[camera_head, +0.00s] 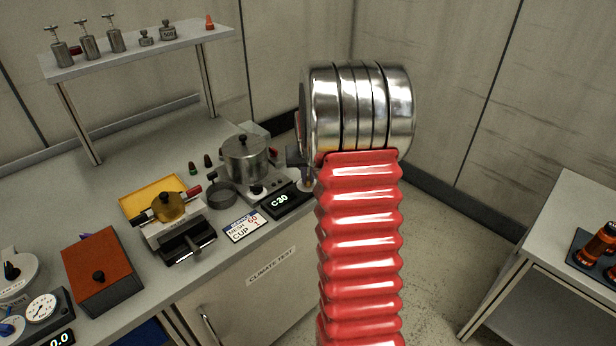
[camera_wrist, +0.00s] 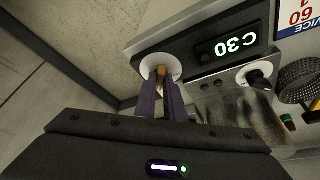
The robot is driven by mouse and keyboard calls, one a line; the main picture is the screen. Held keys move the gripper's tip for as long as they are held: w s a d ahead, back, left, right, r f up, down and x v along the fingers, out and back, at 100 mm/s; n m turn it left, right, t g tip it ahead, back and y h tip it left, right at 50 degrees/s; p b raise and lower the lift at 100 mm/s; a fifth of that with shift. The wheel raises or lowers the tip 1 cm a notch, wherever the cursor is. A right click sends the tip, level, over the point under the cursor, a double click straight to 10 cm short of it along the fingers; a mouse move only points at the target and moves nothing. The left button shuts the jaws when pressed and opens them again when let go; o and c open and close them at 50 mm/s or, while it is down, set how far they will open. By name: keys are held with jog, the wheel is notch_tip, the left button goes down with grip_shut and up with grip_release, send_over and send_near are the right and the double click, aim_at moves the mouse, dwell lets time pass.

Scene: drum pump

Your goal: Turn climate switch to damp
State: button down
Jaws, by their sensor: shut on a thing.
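The climate switch is a white round dial (camera_wrist: 160,66) with a pale yellowish knob in its middle, seen in the wrist view. No setting marks on the dial can be read. In the head view the display (camera_head: 281,200) sits at the bench's front edge, and my arm hides much of the dial (camera_head: 306,185).
A steel pot (camera_head: 245,158) stands behind the display, with a small knob on a white disc (camera_wrist: 259,76) nearby. Floor is open right of the bench.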

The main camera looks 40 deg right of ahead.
jog(key=shift+m+g, duration=0.3)
jog(key=shift+m, duration=0.3)
dwell(0.3)
jog(key=c, duration=1.8)
grip_release()
jog(key=shift+c, duration=0.2)
jog(key=shift+r, duration=0.15)
jog(key=v, duration=1.3)
jog(key=shift+a, duration=0.35)
jog(key=shift+s+r, duration=0.1)
jog(key=shift+r, duration=0.05)
